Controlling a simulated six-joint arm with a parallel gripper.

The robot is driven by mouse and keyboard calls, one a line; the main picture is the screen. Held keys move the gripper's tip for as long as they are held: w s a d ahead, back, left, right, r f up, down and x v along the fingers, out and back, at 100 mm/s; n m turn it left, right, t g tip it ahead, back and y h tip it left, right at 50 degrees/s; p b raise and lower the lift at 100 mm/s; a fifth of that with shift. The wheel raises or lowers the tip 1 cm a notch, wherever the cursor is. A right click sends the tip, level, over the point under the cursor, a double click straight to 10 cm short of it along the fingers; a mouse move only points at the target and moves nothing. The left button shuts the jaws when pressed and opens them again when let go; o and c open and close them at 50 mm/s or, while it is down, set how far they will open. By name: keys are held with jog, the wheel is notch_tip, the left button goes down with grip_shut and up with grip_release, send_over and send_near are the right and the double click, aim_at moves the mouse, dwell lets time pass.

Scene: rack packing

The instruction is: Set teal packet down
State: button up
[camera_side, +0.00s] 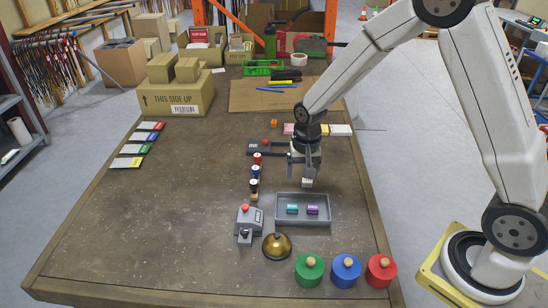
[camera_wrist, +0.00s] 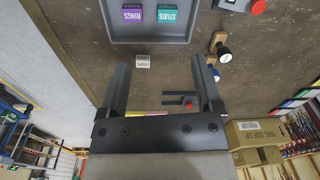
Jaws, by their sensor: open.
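The teal packet (camera_side: 292,209) lies in the left part of the grey tray (camera_side: 302,224), beside a purple packet (camera_side: 312,210). In the wrist view the teal packet (camera_wrist: 168,14) reads STUDS and the purple packet (camera_wrist: 132,15) reads RINGS, with a gap between them. My gripper (camera_side: 306,172) is behind the tray, pointing down, with its jaws apart. In the wrist view nothing sits between the fingers of my gripper (camera_wrist: 164,62). A small white packet (camera_wrist: 143,61) shows just outside the tray, near the fingertips; in the side view it (camera_side: 307,183) is right below them.
Stamps with red, blue and black bands (camera_side: 255,172) stand left of my gripper. Green, blue and red round lidded pots (camera_side: 345,271) line the front right. The left tabletop is mostly clear.

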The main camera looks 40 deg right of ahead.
jog(key=s+r+n+t, duration=0.1)
jog(key=s+r+n, duration=0.2)
jog(key=s, duration=0.4)
jog(key=s+r+n+t, duration=0.1)
jog(key=s+r+n, duration=0.2)
jog(key=s, duration=0.4)
jog(key=shift+a+r+n, duration=0.2)
jog(key=shift+a+n, duration=0.15)
jog(key=shift+n, duration=0.25)
